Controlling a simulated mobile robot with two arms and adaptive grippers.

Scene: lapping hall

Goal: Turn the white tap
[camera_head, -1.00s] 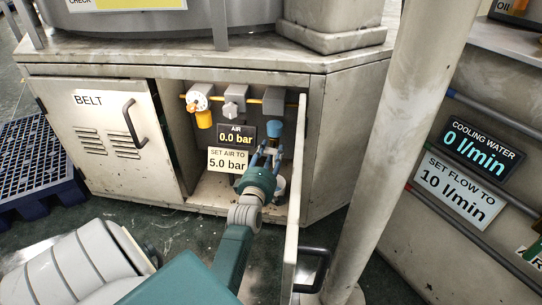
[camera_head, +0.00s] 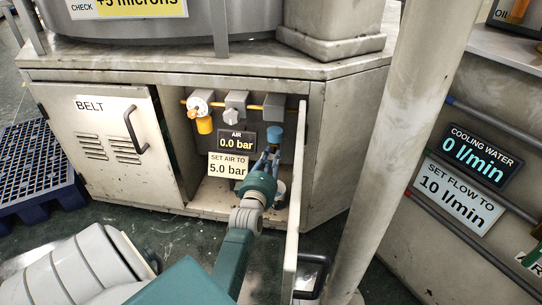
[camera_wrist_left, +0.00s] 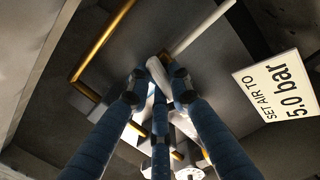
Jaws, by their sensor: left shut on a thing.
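My left gripper (camera_head: 269,158) reaches into the open cabinet bay, beside the AIR display (camera_head: 237,140) that reads 0.0 bar. In the left wrist view, the blue fingers of my left gripper (camera_wrist_left: 158,82) close around a pale, slanted piece (camera_wrist_left: 157,72), which appears to be the white tap's handle. The fingers hide much of it. In the head view, the fingers and wrist cover the tap. A sign (camera_head: 228,166) beside the gripper says SET AIR TO 5.0 bar; it also shows in the left wrist view (camera_wrist_left: 277,86). My right gripper is out of view.
A white round fitting with a yellow bowl (camera_head: 204,124) and grey blocks (camera_head: 236,103) sit on a yellow pipe at the back. The open door (camera_head: 293,205) stands close to my arm's right. A thick post (camera_head: 395,130) rises farther right.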

